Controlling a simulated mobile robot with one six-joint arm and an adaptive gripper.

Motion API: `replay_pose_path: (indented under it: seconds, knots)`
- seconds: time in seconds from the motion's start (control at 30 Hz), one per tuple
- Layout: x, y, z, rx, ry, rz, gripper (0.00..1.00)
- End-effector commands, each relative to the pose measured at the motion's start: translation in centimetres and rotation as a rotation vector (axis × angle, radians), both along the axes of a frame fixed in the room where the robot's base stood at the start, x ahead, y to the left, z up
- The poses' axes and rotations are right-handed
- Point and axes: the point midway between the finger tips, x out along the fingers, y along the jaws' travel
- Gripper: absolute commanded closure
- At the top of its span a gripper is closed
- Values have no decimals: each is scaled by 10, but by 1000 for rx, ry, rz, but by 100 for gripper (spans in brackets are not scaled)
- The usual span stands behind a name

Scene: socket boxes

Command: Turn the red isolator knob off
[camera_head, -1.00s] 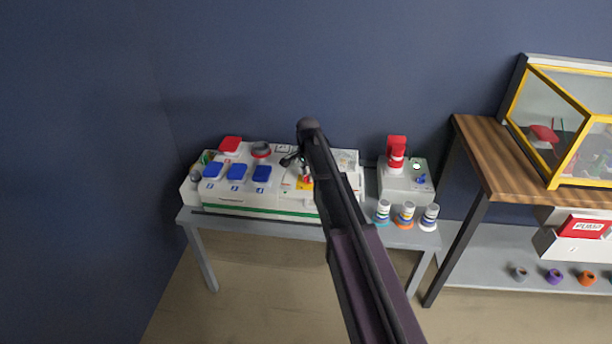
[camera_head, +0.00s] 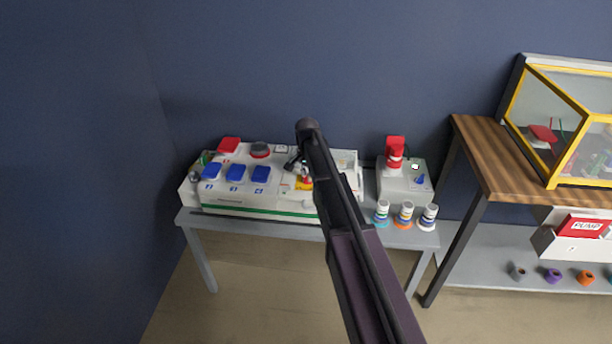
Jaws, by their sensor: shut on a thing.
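The red isolator knob (camera_head: 306,183) shows as a small red patch over a yellow plate, on the right part of the white socket box (camera_head: 265,211). My gripper (camera_head: 303,177) is at the knob, left of my dark forearm, and is shut on it. The fingertips are small and partly hidden by the arm. The knob's exact turn angle is too small to tell. The box's left part carries blue covers (camera_head: 235,173), a red cover (camera_head: 229,145) and a dark round socket with a red rim (camera_head: 260,150).
The box stands on a grey table (camera_head: 300,230). To the right is a smaller grey box (camera_head: 404,186) with a red plug (camera_head: 395,150), with striped plugs (camera_head: 406,213) in front. A wooden bench (camera_head: 480,160) holds a yellow-framed case (camera_head: 570,130). My arm crosses the middle.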

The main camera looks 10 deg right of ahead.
Motion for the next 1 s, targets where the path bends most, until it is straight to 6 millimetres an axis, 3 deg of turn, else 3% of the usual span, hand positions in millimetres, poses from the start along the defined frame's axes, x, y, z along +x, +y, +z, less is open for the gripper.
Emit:
replay_pose_path:
  seconds: [1.0]
  knots:
    - [2,-5,0,0,-8,956,100]
